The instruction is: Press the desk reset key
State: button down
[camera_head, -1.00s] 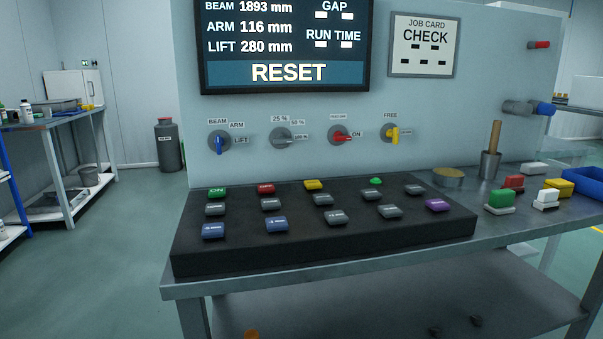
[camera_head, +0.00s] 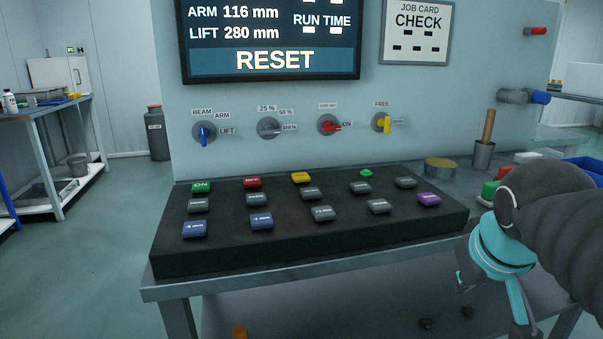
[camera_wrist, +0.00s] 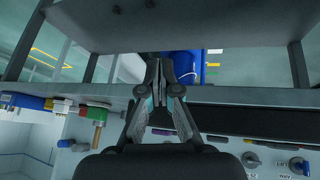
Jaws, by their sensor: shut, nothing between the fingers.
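The black key desk (camera_head: 300,247) lies on a metal table, with rows of coloured keys. A green ON key (camera_head: 201,187), a red key (camera_head: 252,182) and a yellow key (camera_head: 301,177) are along the back. Grey keys (camera_head: 323,213), blue keys (camera_head: 195,228) and a purple key (camera_head: 429,199) fill the rest. The small labels are too blurred to tell which key is reset. My arm enters at the right of the head view, beside the desk. In the wrist view my gripper (camera_wrist: 162,64) is shut and empty, apart from the keys.
A wall screen (camera_head: 275,62) reads RESET. Rotary knobs (camera_head: 205,131) sit on the panel behind the desk. A metal cup (camera_head: 482,153) with a wooden handle and a brass-coloured disc (camera_head: 440,164) stand at the back right. Coloured blocks there are partly hidden by my arm.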

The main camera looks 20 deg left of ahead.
jog(key=w+a+r+n, duration=0.1)
jog(key=w+a+r, duration=0.2)
jog(key=a, duration=0.1)
jog(key=w+a+r+n, duration=0.1)
jog(key=w+a+r, duration=0.3)
jog(key=w+a+r+n+t+p, duration=0.1)
jog(key=w+a+r+n, duration=0.1)
jog(key=w+a+r, duration=0.1)
jog(key=shift+w+a+r+y, duration=0.4)
jog(key=shift+w+a, duration=0.15)
jog(key=shift+w, duration=0.2)
jog(key=w+a+r+n, duration=0.2)
jog(key=w+a+r, duration=0.2)
jog(key=a, duration=0.4)
notch_tip(320, 180, up, 3)
jog(key=n+t+y+p, duration=0.1)
jog(key=n+t, duration=0.1)
send_over(300, 177)
jog(key=shift+w+r, duration=0.1)
jog(key=shift+r, duration=0.05)
notch_tip(300, 177, down, 6)
jog(key=b, duration=0.7)
jog(key=shift+f, duration=0.2)
jog(key=shift+f+b, duration=0.85)
jog(key=shift+f, duration=0.35)
jog(key=shift+f, duration=0.15)
jog(key=shift+f, duration=0.25)
